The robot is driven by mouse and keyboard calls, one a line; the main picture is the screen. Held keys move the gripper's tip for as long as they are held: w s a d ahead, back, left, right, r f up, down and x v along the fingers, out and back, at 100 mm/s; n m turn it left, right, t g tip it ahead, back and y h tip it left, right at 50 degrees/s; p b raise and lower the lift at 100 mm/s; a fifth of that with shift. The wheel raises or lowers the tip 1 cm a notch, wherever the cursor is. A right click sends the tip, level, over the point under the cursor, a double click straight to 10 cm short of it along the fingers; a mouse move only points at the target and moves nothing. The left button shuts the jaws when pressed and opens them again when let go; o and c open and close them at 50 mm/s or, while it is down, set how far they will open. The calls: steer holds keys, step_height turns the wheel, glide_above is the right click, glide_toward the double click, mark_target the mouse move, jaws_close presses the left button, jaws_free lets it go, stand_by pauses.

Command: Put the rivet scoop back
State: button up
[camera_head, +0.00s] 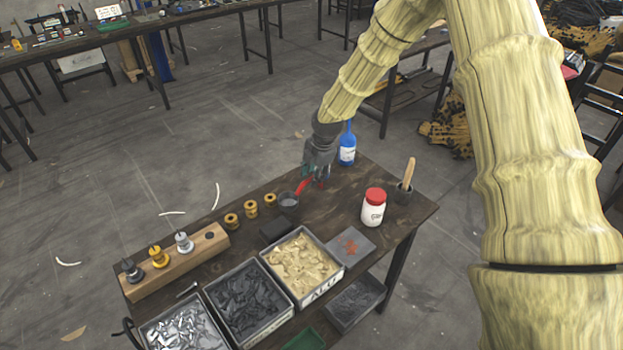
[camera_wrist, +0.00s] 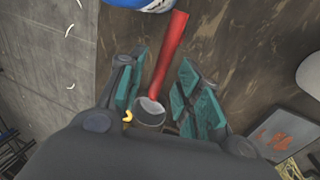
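The rivet scoop (camera_head: 302,187) has a red handle and a grey round cup, and sits at the back of the dark wooden bench next to several brass-coloured rings. In the wrist view the scoop (camera_wrist: 168,55) lies between my fingers, its handle pointing up the picture and its cup near the palm. My gripper (camera_head: 318,172) is low over the bench at the scoop. Its teal-padded fingers (camera_wrist: 163,72) stand apart on either side of the scoop, with gaps visible. Whether the scoop touches the bench is hard to tell.
A blue bottle (camera_head: 347,150) stands close behind my gripper.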

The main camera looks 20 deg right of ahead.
steer(key=b+v, duration=0.1)
steer(key=v, duration=0.8)
steer(key=shift+r+b, duration=0.35)
steer(key=shift+r, duration=0.05)
steer(key=shift+s, duration=0.15)
